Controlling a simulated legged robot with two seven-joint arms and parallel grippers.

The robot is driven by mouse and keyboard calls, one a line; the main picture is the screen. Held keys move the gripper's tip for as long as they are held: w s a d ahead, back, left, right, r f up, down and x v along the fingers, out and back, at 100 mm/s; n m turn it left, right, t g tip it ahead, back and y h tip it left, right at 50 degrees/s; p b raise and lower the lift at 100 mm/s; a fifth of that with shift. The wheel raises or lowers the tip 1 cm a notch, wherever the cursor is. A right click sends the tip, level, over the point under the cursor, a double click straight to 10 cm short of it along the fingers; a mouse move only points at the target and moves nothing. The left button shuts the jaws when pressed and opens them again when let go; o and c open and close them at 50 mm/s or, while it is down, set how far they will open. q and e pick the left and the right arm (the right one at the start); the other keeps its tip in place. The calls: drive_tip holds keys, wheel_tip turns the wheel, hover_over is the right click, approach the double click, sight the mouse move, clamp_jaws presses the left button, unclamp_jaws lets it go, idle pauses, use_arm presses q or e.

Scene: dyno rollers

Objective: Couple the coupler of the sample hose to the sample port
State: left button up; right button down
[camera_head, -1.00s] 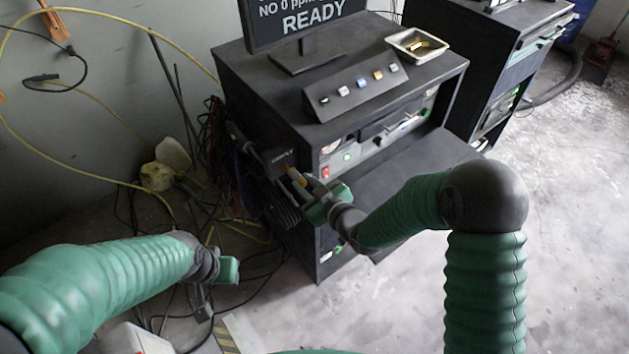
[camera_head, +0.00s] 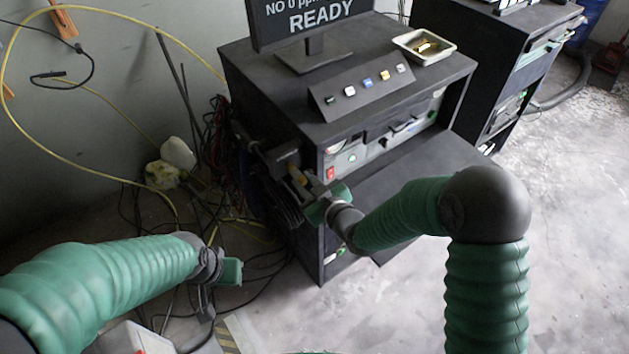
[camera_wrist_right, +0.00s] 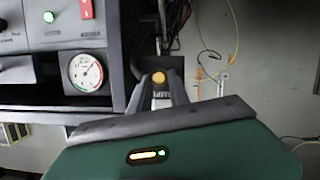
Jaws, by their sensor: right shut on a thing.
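My right gripper (camera_head: 303,185) is at the near left side of the dark cabinet, shut on a small brass-coloured piece that looks like the coupler (camera_head: 296,174). In the right wrist view the round brass end (camera_wrist_right: 159,77) shows between the tips of my right gripper (camera_wrist_right: 160,92). Right in front of it is a dark labelled block (camera_head: 287,157), which seems to carry the sample port; the port itself is hidden. I cannot tell whether coupler and port touch. My left gripper (camera_head: 206,298) hangs low at the left, apart from the cabinet; its fingers are unclear.
The cabinet (camera_head: 255,95) carries a monitor (camera_head: 310,22), a button panel (camera_head: 362,92) and a tray (camera_head: 424,58) with brass pieces. A gauge (camera_wrist_right: 85,72) sits left of my gripper in the wrist view. Cables (camera_head: 215,150) crowd the cabinet's left side.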

drive_tip(key=shift+w+a, duration=0.2)
drive_tip(key=shift+w, duration=0.1)
drive_tip(key=c, duration=1.1)
unclamp_jaws()
drive_tip(key=shift+c, duration=0.2)
drive_tip(key=p+v, duration=1.1)
drive_tip(key=v, duration=0.6)
